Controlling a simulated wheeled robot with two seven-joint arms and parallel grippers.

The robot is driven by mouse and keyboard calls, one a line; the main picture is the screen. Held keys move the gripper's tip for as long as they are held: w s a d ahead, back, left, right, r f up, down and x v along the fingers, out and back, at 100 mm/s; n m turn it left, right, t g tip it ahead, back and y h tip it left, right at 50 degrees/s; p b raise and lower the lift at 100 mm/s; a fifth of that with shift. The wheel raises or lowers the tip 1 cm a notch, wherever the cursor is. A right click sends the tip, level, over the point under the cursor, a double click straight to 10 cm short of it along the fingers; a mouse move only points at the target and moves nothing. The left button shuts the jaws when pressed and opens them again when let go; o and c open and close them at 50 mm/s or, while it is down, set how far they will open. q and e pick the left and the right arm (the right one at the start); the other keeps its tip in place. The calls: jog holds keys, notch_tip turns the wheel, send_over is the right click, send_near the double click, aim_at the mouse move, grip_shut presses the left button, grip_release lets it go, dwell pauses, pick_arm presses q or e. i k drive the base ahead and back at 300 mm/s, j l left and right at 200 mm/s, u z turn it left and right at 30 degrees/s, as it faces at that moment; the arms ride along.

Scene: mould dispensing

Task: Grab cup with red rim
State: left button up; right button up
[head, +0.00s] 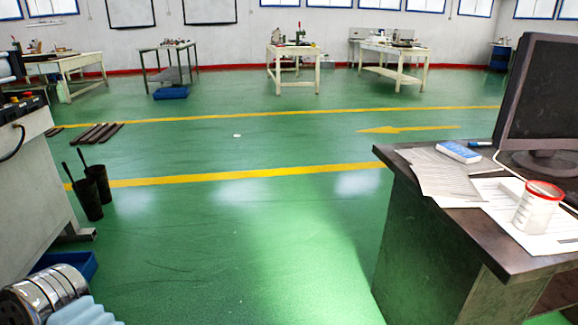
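The cup with the red rim (536,210) is a whitish cup standing upright on papers near the front right corner area of the dark desk (404,164). Its red rim faces up. Neither of my grippers shows in the head view, so their distance from the cup cannot be seen.
A black monitor (545,95) stands behind the cup. Papers (440,176) and a blue-white box (458,152) lie left of it. Two dark bins (88,198) and a blue crate (78,266) are at the left. The green floor (240,240) between is clear.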

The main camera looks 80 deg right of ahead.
aim_at(539, 201)
jog(key=z, duration=4.35)
